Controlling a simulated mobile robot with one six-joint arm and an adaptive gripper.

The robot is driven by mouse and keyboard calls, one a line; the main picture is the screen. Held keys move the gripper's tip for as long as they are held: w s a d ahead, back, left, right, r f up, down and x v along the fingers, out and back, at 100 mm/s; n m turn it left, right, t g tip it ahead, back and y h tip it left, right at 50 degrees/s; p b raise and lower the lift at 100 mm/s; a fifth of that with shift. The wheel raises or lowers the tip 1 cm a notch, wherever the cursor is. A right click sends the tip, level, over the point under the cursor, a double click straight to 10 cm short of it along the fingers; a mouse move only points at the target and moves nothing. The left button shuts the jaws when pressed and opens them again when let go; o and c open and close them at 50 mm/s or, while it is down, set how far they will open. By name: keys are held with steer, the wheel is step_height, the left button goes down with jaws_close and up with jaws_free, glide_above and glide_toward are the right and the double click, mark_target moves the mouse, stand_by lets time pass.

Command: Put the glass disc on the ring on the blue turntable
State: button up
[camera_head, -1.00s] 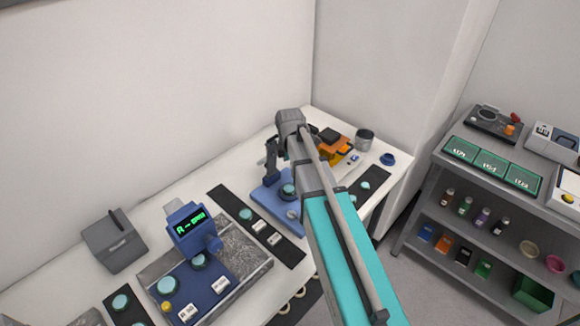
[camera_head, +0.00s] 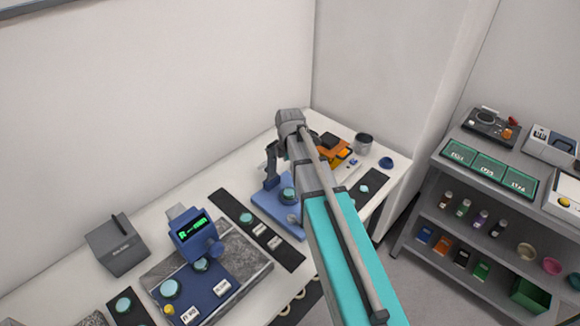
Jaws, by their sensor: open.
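Several pale teal discs lie on the white table. One disc (camera_head: 288,194) is on a light blue base (camera_head: 281,217) with a dark upright post (camera_head: 271,168), partly behind my arm. Another disc (camera_head: 246,218) lies on a long black strip (camera_head: 227,204). Two more, one at the left (camera_head: 170,289) and one near the display (camera_head: 201,265), are on a dark blue plate (camera_head: 205,290). I cannot tell which disc is the task's, nor make out a ring or turntable clearly.
A blue instrument with a green display (camera_head: 192,230) stands on a grey stone slab (camera_head: 245,262). A grey box (camera_head: 117,241) stands at the left. A grey cup (camera_head: 363,143) and blue bowl (camera_head: 386,163) are near the far corner. A grey shelf (camera_head: 440,165) stands at right.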

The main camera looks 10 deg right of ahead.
steer(key=s+m, duration=1.6)
steer(key=m, duration=0.3)
steer(key=shift+s, duration=0.1)
step_height(320, 180, down, 4)
steer(key=b, duration=0.4)
